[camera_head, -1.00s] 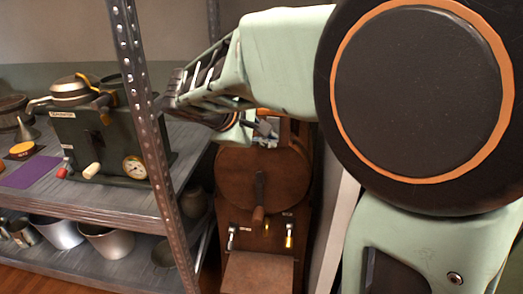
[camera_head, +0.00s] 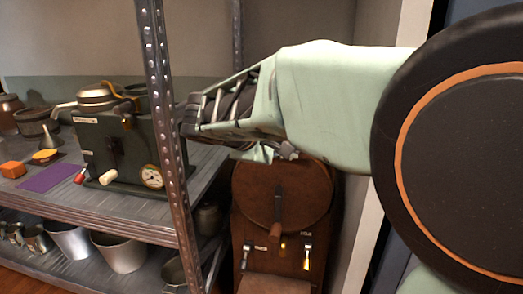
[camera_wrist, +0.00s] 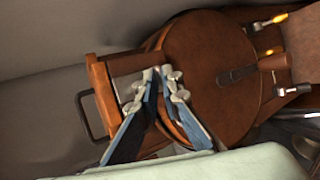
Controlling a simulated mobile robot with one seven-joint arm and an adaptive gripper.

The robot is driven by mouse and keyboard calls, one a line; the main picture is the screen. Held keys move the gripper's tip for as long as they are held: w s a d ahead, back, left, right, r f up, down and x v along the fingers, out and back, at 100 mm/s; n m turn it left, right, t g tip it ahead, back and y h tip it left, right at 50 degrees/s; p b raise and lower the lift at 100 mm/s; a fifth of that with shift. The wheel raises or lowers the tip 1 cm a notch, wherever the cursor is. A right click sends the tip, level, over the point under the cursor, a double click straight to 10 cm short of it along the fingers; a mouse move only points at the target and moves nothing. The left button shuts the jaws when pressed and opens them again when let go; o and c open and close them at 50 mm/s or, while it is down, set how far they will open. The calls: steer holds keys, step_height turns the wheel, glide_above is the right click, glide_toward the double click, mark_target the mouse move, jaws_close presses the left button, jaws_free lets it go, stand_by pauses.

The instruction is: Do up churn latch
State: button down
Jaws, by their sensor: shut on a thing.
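The churn (camera_head: 300,190) is a brown wooden cabinet with a round drum front and a dark crank with a wooden grip (camera_head: 275,232). It also shows turned sideways in the wrist view (camera_wrist: 210,90). My gripper (camera_wrist: 166,76) is at the churn's top end, beside the drum, its fingertips close together on a small part of the latch. A pale metal plate (camera_wrist: 128,86) of the latch shows next to the fingertips. The fingers hide most of the latch, so its exact position is unclear. In the head view my gripper (camera_head: 288,152) is mostly hidden behind the arm.
Two small levers (camera_head: 246,256) (camera_head: 307,257) sit low on the churn's front. A metal shelf rack (camera_head: 165,130) stands at the left, holding a dark machine with a gauge (camera_head: 118,150) and several pots (camera_head: 120,252). A wall is close on the right.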

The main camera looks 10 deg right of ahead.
steer(key=c, duration=2.1)
jaws_free()
steer(key=shift+w+a, duration=0.1)
step_height(320, 180, up, 10)
